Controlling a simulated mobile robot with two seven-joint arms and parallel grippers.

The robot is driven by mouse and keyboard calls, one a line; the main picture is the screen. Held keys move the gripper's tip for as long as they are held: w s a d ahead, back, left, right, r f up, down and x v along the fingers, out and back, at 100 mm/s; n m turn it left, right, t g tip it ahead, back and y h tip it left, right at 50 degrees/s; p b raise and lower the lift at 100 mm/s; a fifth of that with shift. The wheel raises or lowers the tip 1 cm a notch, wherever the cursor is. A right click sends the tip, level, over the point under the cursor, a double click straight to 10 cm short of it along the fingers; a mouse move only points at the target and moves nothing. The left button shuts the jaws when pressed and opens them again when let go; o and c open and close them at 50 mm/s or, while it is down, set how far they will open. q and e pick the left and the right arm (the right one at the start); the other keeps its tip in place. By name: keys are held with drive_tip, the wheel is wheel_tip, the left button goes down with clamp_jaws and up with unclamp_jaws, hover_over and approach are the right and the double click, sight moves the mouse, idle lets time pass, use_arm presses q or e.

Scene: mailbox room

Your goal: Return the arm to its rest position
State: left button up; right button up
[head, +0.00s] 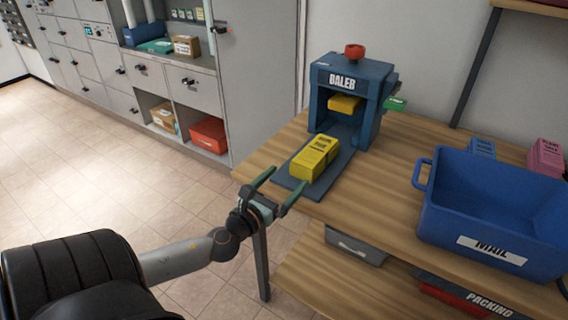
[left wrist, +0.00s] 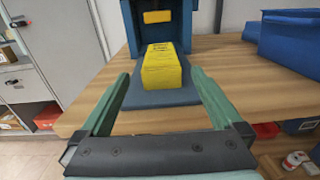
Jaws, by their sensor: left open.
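My left gripper (head: 277,191) is open and empty at the table's left front edge, in front of the blue baler. Its two green fingers also show in the left wrist view (left wrist: 155,100), spread apart. A yellow block (head: 316,157) with dark lettering lies on the baler's flat plate, ahead of the fingertips and apart from them. It also shows in the left wrist view (left wrist: 162,68). My right gripper is not in view.
The blue baler (head: 378,78) with a red knob stands on the wooden table (head: 400,172). A blue bin (head: 450,215) sits on the right, with pink (head: 545,158) and blue (head: 482,148) blocks behind it. Grey cabinets (head: 262,70) stand at the back left. Open tiled floor (head: 110,180) lies left of the table.

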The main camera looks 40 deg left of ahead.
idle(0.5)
use_arm(q)
drive_tip(key=s+d+f+n+g+y, duration=0.3)
drive_tip(key=s+f+n+g, duration=0.6)
drive_tip(key=n, duration=1.3)
drive_tip(key=s+d+f+n+g+h, duration=0.2)
drive_tip(key=s+d+n+g+h, duration=0.1)
drive_tip(key=s+d+n, duration=0.3)
drive_tip(key=s+d+f+n+g+h, duration=0.2)
drive_tip(key=s+d+f+n+h, duration=0.15)
drive_tip(key=s+d, duration=0.4)
drive_tip(key=w+d+f+t+h+p, duration=0.2)
drive_tip(key=w+d+f+t+p, duration=0.2)
drive_tip(key=w+d+t+p, duration=0.1)
drive_tip(key=shift+w+d+p, duration=0.25)
drive_tip(key=shift+w+p, duration=0.3)
drive_tip(key=shift+p, duration=0.2)
